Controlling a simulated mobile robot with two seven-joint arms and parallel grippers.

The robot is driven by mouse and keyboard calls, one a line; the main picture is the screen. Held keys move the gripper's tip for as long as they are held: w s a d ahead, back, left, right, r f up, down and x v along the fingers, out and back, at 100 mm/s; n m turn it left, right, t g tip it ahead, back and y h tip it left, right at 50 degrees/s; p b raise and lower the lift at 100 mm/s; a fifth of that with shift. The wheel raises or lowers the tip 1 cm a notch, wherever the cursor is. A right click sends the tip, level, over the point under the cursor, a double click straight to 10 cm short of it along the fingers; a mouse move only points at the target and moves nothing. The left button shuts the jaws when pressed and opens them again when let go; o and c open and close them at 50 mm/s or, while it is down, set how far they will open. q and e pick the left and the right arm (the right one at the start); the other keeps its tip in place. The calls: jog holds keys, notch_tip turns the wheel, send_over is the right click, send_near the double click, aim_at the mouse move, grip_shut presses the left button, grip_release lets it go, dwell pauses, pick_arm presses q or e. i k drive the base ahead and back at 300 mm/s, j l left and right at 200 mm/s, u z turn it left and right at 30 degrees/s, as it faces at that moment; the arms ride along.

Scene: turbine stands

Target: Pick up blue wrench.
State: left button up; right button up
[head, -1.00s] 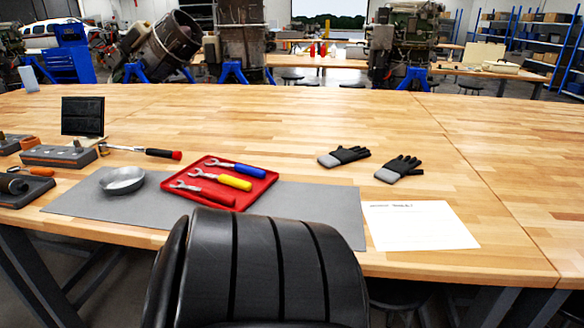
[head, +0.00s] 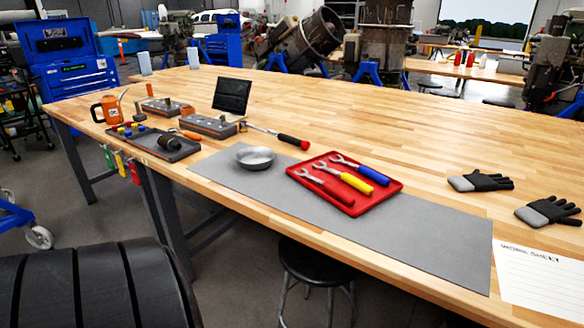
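The blue wrench (head: 372,175) has a blue handle and a metal open-end head. It lies in the red tray (head: 348,208), on the far side of the row. A yellow wrench (head: 356,183) lies beside it in the middle, and a red wrench (head: 337,192) lies nearest the front. The tray rests on a grey mat (head: 440,237) on the wooden table. Neither of my grippers shows in the head view.
A metal bowl (head: 255,158) and a red-and-black-handled hammer (head: 283,137) are left of the tray. Gloves (head: 481,182) and a work sheet (head: 540,280) lie to the right. A black stool (head: 312,265) stands before the table. A black padded chair back (head: 90,288) fills the lower left.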

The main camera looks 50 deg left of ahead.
aim_at(374, 176)
jog(key=u, duration=1.75)
